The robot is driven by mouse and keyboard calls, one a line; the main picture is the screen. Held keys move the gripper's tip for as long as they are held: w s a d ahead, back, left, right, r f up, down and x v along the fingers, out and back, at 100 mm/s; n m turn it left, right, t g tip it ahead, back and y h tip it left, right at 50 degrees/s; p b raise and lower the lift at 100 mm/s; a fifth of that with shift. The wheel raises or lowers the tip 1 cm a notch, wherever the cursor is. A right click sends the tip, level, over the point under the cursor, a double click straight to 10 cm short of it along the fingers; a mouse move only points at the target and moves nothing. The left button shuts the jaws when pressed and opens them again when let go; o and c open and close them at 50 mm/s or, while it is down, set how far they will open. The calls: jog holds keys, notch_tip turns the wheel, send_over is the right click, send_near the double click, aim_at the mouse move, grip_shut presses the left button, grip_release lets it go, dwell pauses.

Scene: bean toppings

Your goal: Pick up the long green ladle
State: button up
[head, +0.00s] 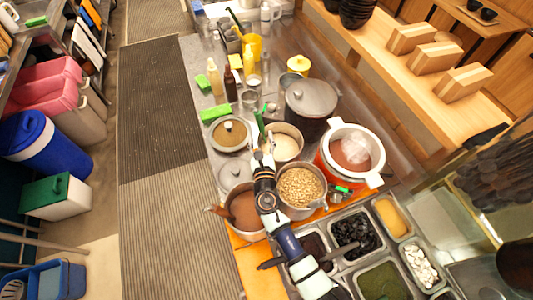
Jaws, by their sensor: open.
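A long green handle (259,122), which looks like the green ladle's, rises at a slant beside a pot of white contents (287,146). Its lower end is hidden by my gripper or the pot rim, so I cannot tell where the bowl rests. My gripper (263,151) is open, just below the handle in the picture and over the pot's left side. I see no clear hold on the handle, and the gap between them is too small to judge.
A pot of beans (300,187), a brown-filled pot (244,210) and a lidded pot (310,100) crowd round my gripper. A red-and-white cooker (350,150) stands right. Topping trays (381,282) lie in front. The floor mat (160,200) at left is clear.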

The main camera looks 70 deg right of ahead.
aim_at(260, 125)
jog(key=b+x, duration=0.2)
jog(key=x, duration=0.5)
jog(key=shift+w+d+r, duration=0.1)
jog(key=shift+w+d, duration=0.05)
jog(key=shift+d, duration=0.15)
grip_shut()
